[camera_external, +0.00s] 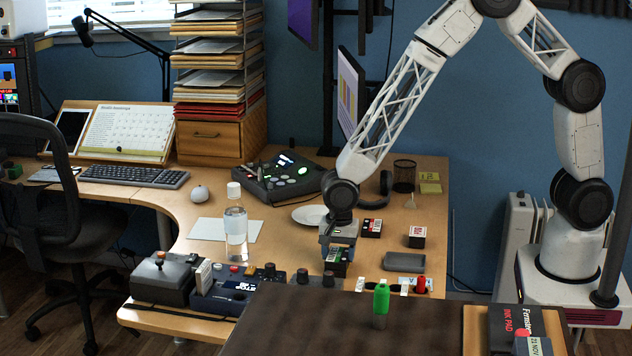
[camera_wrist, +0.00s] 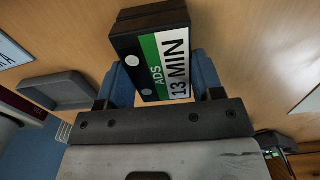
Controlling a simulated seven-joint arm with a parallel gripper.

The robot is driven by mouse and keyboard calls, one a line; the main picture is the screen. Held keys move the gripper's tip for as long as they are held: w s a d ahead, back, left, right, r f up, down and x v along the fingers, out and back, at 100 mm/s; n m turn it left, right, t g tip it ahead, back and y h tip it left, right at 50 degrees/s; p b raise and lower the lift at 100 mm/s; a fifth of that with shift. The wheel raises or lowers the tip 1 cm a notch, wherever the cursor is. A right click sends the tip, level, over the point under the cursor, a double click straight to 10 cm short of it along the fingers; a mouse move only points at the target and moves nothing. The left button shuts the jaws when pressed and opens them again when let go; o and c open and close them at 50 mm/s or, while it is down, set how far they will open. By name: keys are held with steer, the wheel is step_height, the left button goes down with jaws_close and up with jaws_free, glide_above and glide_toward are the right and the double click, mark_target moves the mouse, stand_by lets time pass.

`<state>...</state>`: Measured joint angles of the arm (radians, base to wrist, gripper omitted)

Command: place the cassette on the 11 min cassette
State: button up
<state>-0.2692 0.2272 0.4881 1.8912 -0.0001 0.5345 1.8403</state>
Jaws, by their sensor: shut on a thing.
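My gripper (camera_external: 340,248) points down over the desk, its blue fingers shut on a dark cassette (camera_wrist: 150,62) with a green, black and white label reading "ADS 13 MIN". The held cassette also shows below the fingers in the external view (camera_external: 338,263), close to the desk; I cannot tell whether it touches the surface. A dark cassette with a red and white label (camera_external: 371,228) lies behind and right of my gripper. A dark block, perhaps stacked cassettes, with a white and red face (camera_external: 417,237) stands farther right. No 11 min label is readable.
A grey tray (camera_external: 404,262) lies right of my gripper; it also shows in the wrist view (camera_wrist: 60,90). A water bottle (camera_external: 236,228) and a control panel (camera_external: 250,292) are on the left. A white plate (camera_external: 308,215) and mesh cup (camera_external: 404,176) stand behind. A green bottle (camera_external: 381,297) stands in front.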

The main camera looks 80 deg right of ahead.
mark_target(339, 254)
steer(key=shift+f, duration=0.1)
steer(key=o, duration=0.9)
step_height(339, 254, up, 12)
steer(key=shift+r, duration=0.15)
stand_by(0.7)
